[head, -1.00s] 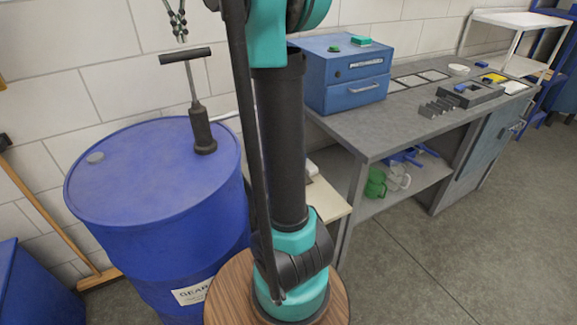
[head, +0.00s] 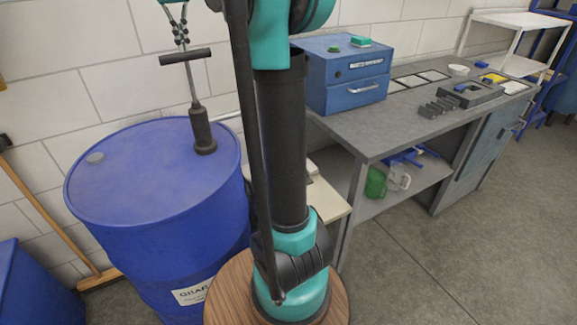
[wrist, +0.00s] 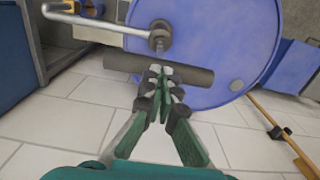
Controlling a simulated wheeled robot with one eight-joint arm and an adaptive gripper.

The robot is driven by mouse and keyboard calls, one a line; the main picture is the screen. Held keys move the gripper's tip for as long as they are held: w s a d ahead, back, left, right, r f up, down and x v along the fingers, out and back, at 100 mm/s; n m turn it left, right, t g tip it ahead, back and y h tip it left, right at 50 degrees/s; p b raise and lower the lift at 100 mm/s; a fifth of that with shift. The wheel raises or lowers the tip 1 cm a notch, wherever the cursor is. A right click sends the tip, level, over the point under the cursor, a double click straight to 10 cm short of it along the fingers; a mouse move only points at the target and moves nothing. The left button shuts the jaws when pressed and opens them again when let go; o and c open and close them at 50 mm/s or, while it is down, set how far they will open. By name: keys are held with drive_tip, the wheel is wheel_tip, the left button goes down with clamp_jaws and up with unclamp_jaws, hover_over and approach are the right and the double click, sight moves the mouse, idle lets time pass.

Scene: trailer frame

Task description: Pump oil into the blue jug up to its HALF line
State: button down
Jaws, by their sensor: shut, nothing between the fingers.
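The oil pump (head: 202,130) stands upright on the blue drum (head: 120,175), with its rod raised and a dark T-handle (head: 174,58) on top. My gripper (head: 183,46) is shut and empty, pointing down just above the handle. In the wrist view, my gripper's fingertips (wrist: 161,72) overlap the handle bar (wrist: 197,77) near its middle; I cannot tell whether they touch it. The pump's curved metal spout (wrist: 100,22) runs off to the left there. I cannot make out the blue jug or its HALF line; my arm hides part of the area beside the drum.
A grey workbench (head: 405,128) with a blue cabinet (head: 345,75) stands to the right. A green jug (head: 376,182) and a pale one (head: 399,178) are on its lower shelf. A broom (head: 50,215) leans at the left. The floor at right is clear.

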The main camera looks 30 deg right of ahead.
drive_tip(key=shift+f, duration=0.6)
drive_tip(key=shift+r, duration=1.75)
wheel_tip(320, 180, up, 5)
drive_tip(key=shift+r, duration=0.1)
drive_tip(key=shift+s, duration=0.1)
idle(0.6)
